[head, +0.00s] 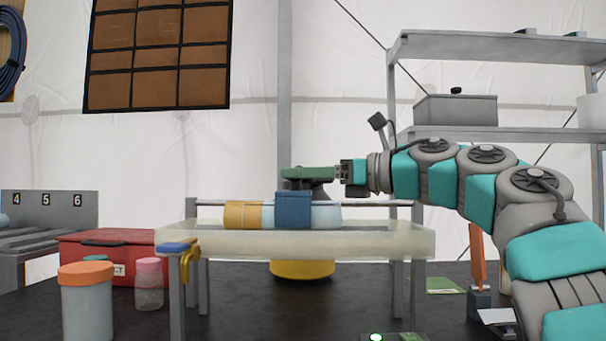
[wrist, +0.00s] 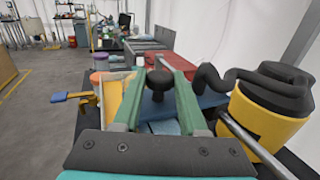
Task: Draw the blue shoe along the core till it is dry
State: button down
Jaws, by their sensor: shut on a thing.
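The blue shoe (head: 293,212) sits over the core (head: 325,215), a pale blue cylinder with an orange-yellow left section (head: 243,215). The core lies across a translucent tray (head: 385,243) on grey legs. My gripper (head: 291,172) reaches in from the right, its green fingers just above the shoe. In the wrist view, my gripper (wrist: 157,78) has its fingers on either side of a dark knob (wrist: 158,84), shut on this handle of the shoe. Part of the blue shoe (wrist: 208,98) shows beside the right finger. The shoe's underside against the core is hidden, and wetness cannot be told.
A yellow canister (wrist: 262,115) with a black hose (wrist: 222,78) stands close at right in the wrist view. A red case (head: 110,255), a lidded jar (head: 87,305) and a pink-capped bottle (head: 149,285) stand left of the tray. Grey shelves (head: 490,48) rise behind my arm.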

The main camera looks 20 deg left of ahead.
jog(key=a, duration=0.3)
jog(key=s+a, duration=0.1)
jog(key=a, duration=0.2)
jog(key=shift+s+b, duration=0.2)
jog(key=shift+b, duration=0.1)
jog(key=shift+d, duration=0.1)
jog(key=shift+c, duration=2.3)
grip_release()
jog(key=shift+d, duration=0.1)
jog(key=shift+d, duration=0.6)
jog(key=d+b, duration=0.1)
jog(key=d, duration=0.2)
jog(key=s+d+b, duration=0.1)
jog(key=d, duration=0.2)
jog(key=shift+s+d, duration=0.1)
jog(key=shift+d, duration=0.05)
